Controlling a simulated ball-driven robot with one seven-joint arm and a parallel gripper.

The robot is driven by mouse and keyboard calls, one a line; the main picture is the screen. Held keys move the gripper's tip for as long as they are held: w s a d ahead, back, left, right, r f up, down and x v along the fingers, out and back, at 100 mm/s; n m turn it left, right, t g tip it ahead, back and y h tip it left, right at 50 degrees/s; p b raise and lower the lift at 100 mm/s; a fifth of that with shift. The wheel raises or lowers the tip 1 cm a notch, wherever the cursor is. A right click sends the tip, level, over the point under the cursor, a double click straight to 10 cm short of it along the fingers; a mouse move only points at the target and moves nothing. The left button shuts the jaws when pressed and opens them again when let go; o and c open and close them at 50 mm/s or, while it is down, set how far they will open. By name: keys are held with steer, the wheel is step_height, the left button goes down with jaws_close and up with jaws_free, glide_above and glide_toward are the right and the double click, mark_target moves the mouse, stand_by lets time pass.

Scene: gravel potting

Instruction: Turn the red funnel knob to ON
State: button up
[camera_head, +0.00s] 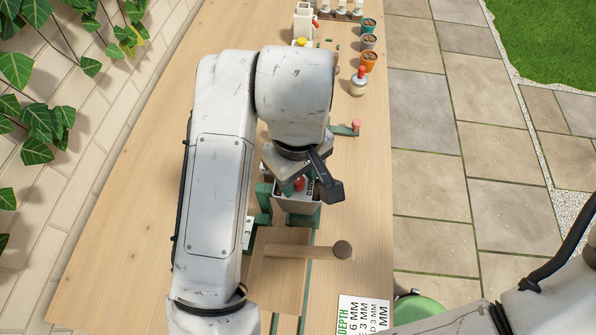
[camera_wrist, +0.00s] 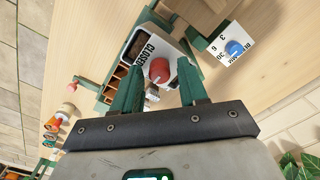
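The red knob (camera_wrist: 159,70) sits on a pale funnel box (camera_wrist: 186,76) beside a label reading CLOSED (camera_wrist: 143,47) in the wrist view. My gripper (camera_wrist: 161,62) is open, with one green finger on each side of the knob as seen in this view. Gaps show between the knob and both fingers; I cannot tell their height relative to it. In the head view the red knob (camera_head: 299,184) shows under my gripper, on the box (camera_head: 297,206) in a green stand. My gripper's fingertips are largely hidden there.
A blue dial (camera_wrist: 235,48) on a white numbered plate stands near the funnel. A wooden rod (camera_head: 300,251) with a dark end lies in front of it. A depth card (camera_head: 365,313) is near the front edge. Small pots (camera_head: 369,62) stand at the back right. The table's left side is clear.

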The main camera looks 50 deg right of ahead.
mark_target(298, 181)
steer(key=shift+o, duration=0.6)
steer(key=shift+r, duration=0.1)
step_height(298, 181, up, 11)
steer(key=p, duration=0.1)
steer(key=shift+f, duration=0.2)
steer(key=shift+f, duration=0.1)
